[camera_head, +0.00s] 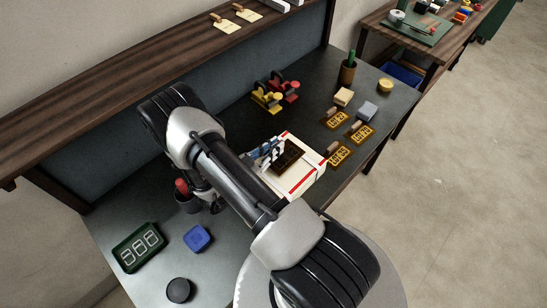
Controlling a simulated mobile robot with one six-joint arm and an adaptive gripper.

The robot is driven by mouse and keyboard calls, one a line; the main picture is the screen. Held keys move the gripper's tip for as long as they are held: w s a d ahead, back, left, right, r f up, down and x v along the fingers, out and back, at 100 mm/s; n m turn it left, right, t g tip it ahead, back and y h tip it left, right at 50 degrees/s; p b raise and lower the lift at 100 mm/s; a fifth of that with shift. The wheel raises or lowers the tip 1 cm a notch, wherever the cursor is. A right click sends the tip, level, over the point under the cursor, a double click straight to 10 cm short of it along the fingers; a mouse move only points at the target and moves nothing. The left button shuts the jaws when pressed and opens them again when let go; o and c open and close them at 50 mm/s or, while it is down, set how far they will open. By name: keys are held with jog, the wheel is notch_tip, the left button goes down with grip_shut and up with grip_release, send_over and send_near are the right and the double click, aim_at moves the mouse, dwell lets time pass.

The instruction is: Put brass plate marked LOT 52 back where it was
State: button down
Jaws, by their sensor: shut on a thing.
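My gripper (274,151) is over the white box with red stripes (309,179), partly hidden behind my own arm. It is shut on a dark brown plate (290,157) that shows at its fingertips, over the top of the box. I cannot read the plate's marking, nor tell whether it touches the box. Several brass-yellow plates with cut-out characters and small handles lie on the bench right of the box, including a near one (340,154), a right one (360,133) and a far one (336,120). Their lettering is too small to read.
Yellow and red stamp-like tools (267,98) stand behind the box. A green-framed display (139,247), a blue block (198,238) and a black puck (179,290) lie front left.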

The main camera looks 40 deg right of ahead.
jog(key=shift+f+b, duration=0.45)
jog(key=shift+f, duration=1.65)
jog(key=shift+f, duration=0.2)
jog(key=c, duration=1.6)
grip_release()
jog(key=shift+o, duration=0.2)
